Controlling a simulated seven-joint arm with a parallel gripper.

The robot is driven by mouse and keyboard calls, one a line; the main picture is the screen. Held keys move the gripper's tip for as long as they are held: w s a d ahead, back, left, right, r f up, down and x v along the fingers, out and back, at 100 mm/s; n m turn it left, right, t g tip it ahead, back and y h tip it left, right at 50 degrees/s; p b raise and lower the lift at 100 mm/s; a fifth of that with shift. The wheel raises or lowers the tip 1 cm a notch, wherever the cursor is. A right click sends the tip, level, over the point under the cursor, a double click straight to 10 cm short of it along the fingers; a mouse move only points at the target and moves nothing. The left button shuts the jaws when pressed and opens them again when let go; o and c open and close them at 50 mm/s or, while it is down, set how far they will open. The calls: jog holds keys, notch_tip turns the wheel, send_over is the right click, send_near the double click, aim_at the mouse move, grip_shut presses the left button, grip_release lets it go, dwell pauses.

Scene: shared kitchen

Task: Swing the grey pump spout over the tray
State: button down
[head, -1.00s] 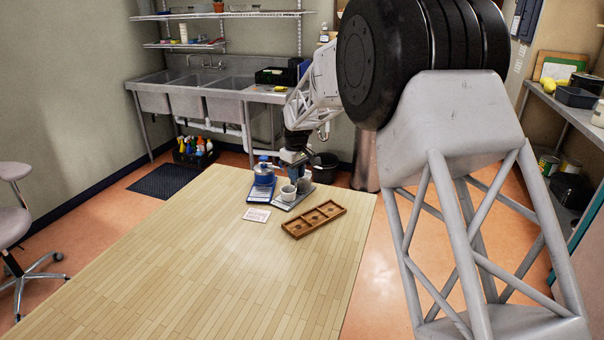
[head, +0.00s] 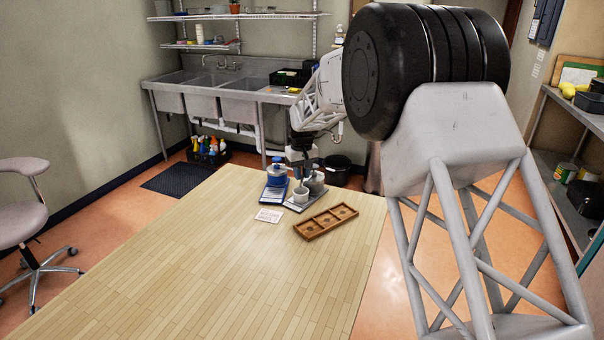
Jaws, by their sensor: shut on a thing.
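The blue pump bottle (head: 277,174) stands on a blue-edged base at the far end of the wooden table. The grey tray (head: 299,208) is beside it on the right and holds light cups, one in front (head: 301,195) and one behind it (head: 316,185). My gripper (head: 303,170) points down just right of the bottle's top, above the tray's back part. It is shut on what appears to be the grey pump spout; the fingers hide most of it, so its exact direction is unclear.
The near table (head: 215,270) is clear. A steel sink (head: 205,98) stands beyond.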

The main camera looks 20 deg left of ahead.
jog(key=c, duration=1)
grip_release()
jog(key=shift+r, duration=3.95)
